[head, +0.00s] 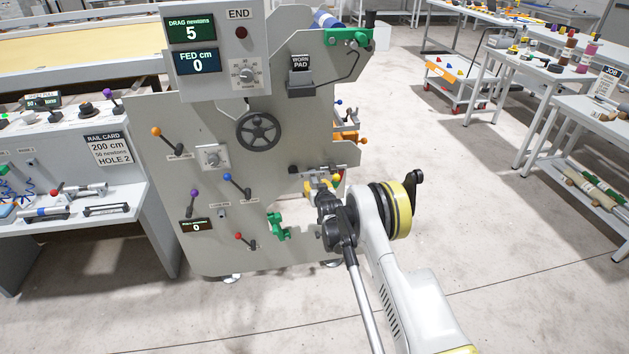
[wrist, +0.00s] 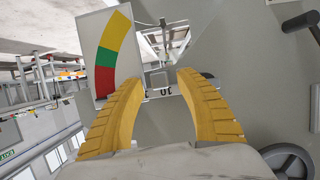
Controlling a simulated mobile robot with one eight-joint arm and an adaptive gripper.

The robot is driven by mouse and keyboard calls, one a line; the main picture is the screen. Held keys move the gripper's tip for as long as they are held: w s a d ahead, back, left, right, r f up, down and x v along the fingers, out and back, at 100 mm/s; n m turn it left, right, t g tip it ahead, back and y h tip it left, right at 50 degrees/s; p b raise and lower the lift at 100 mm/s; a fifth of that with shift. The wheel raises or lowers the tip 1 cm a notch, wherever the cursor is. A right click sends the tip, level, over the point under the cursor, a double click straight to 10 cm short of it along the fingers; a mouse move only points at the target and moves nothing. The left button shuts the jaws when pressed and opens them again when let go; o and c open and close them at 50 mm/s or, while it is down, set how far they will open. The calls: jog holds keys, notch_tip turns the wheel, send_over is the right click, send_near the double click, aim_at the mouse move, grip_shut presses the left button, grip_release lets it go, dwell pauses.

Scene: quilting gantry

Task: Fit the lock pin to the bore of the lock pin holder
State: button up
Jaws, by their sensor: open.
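My gripper (head: 313,187) is at the lower right of the grey end panel (head: 235,135), beside a small metal fitting (head: 318,173) with an orange knob near it. In the wrist view, the yellow fingers of my gripper (wrist: 161,82) are apart, with nothing held between them. Beyond the fingertips a small pale block and thin metal rods (wrist: 158,45) stand against grey panel. I cannot tell the lock pin or its holder for certain; my gripper hides part of the fitting in the head view.
A yellow, green and red gauge plate (wrist: 110,50) stands close to the left finger in the wrist view. A handwheel (head: 258,131), coloured levers and a green clamp (head: 278,227) project from the panel. The floor (head: 440,170) to the right is clear.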

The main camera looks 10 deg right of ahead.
grip_shut()
jog(key=shift+s, duration=0.15)
